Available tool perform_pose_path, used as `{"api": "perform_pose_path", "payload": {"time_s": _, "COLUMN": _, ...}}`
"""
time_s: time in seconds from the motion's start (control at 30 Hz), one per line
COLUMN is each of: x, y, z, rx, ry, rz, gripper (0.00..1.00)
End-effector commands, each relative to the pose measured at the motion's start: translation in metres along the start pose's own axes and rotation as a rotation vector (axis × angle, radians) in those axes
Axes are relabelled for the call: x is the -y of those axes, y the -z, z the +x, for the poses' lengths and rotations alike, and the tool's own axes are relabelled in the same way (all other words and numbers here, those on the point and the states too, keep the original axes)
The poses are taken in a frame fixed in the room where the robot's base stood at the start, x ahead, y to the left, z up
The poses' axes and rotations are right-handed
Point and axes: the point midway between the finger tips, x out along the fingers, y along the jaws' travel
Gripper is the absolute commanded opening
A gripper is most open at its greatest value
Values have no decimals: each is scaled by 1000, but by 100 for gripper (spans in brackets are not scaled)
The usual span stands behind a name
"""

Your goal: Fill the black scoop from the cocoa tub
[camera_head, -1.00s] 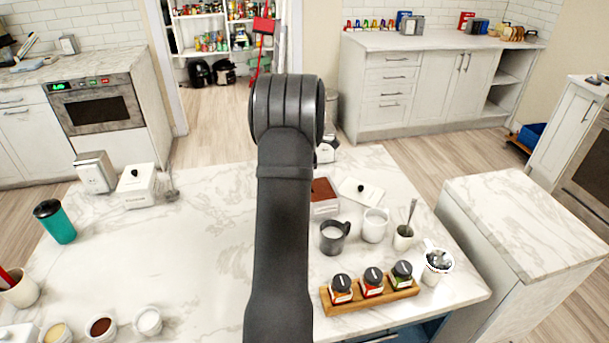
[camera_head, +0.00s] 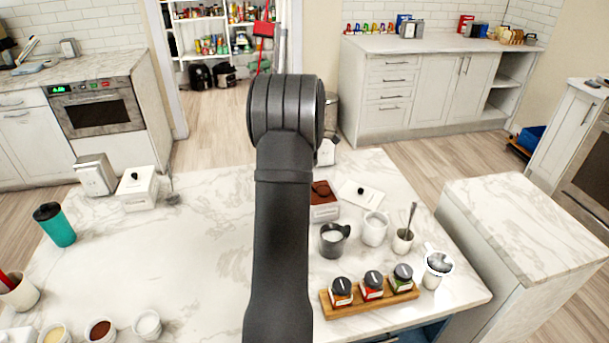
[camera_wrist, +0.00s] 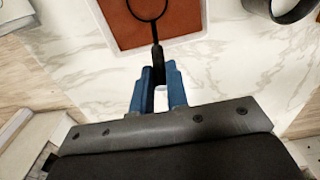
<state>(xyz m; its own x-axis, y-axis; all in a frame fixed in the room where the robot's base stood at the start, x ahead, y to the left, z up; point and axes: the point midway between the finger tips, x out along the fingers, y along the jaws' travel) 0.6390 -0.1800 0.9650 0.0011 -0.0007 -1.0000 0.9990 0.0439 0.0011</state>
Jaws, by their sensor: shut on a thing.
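The black scoop shows in the wrist view, with its handle (camera_wrist: 158,62) upright in the picture between my gripper's blue fingertips (camera_wrist: 158,85). My gripper is shut on the handle. The scoop's round rim lies over the cocoa and is cut off by the top edge; I cannot tell whether cocoa is in it. The cocoa tub (camera_wrist: 185,42) is white and square with brown powder. In the head view the tub (camera_head: 324,213) stands just right of my arm, with a dark part of the scoop (camera_head: 321,188) over its powder. My gripper is hidden there behind my arm.
A white lid with a black knob (camera_head: 361,191) lies right of the tub. A dark grey mug (camera_head: 334,240), a white mug (camera_head: 374,229) and a spice rack (camera_head: 370,297) stand nearer. The counter left of my arm is mostly clear.

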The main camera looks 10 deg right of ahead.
Motion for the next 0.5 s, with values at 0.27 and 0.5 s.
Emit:
{"api": "perform_pose_path", "payload": {"time_s": 0.27, "x": 0, "y": 0, "z": -15, "rx": 0, "ry": -1, "rz": 0, "gripper": 0}}
{"api": "perform_pose_path", "payload": {"time_s": 0.5, "x": 0, "y": 0, "z": -27, "rx": 0, "ry": -1, "rz": 0, "gripper": 0}}
